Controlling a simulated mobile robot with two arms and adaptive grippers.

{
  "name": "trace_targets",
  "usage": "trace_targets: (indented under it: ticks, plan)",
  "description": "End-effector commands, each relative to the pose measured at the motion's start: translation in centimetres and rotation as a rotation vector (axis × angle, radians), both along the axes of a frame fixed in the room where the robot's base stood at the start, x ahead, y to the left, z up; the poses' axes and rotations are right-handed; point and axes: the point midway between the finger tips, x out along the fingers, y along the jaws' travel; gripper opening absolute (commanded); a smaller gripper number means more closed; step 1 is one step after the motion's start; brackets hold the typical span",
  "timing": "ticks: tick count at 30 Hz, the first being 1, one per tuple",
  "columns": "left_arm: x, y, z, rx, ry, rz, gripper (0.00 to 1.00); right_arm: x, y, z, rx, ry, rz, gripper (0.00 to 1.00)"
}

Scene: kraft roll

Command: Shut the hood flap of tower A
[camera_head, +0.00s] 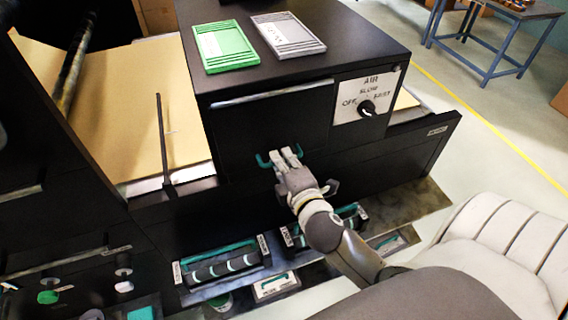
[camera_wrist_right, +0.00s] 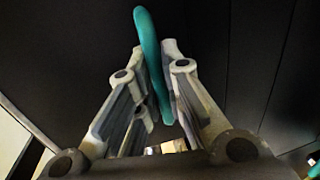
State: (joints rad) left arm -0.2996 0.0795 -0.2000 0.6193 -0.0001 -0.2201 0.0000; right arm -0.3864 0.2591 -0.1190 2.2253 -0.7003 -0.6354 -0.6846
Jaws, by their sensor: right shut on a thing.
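The hood flap (camera_head: 262,128) is a dark panel on the front of a black tower, with a pale strip along its top edge. A teal handle (camera_head: 264,160) sits low on it. My right gripper (camera_head: 287,155) is at this handle. In the right wrist view the teal handle (camera_wrist_right: 147,45) runs between the two fingers of my right gripper (camera_wrist_right: 158,95), which are shut on it. The flap looks close to the tower front, but I cannot tell whether it is fully shut. No tower letter is readable. My left gripper is not in view.
An AIR dial panel (camera_head: 367,97) is right of the flap. A green tray (camera_head: 226,46) and a grey tray (camera_head: 287,35) lie on top. Kraft paper (camera_head: 115,110) spreads at left. Dark rollers with teal parts (camera_head: 222,265) sit below. A blue table (camera_head: 490,40) stands far right.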

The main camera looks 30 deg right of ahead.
Motion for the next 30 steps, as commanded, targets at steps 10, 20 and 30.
trace_targets:
  ticks: [10,20,30]
  plan:
    - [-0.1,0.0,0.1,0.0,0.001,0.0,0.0,0.0,0.0,0.0,0.0,0.002,-0.001,0.31]
    - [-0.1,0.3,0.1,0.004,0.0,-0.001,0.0,-0.1,0.0,0.0,-0.001,0.002,-0.001,0.31]
    - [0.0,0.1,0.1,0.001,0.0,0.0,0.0,-4.0,0.9,0.6,0.002,0.005,0.0,0.31]
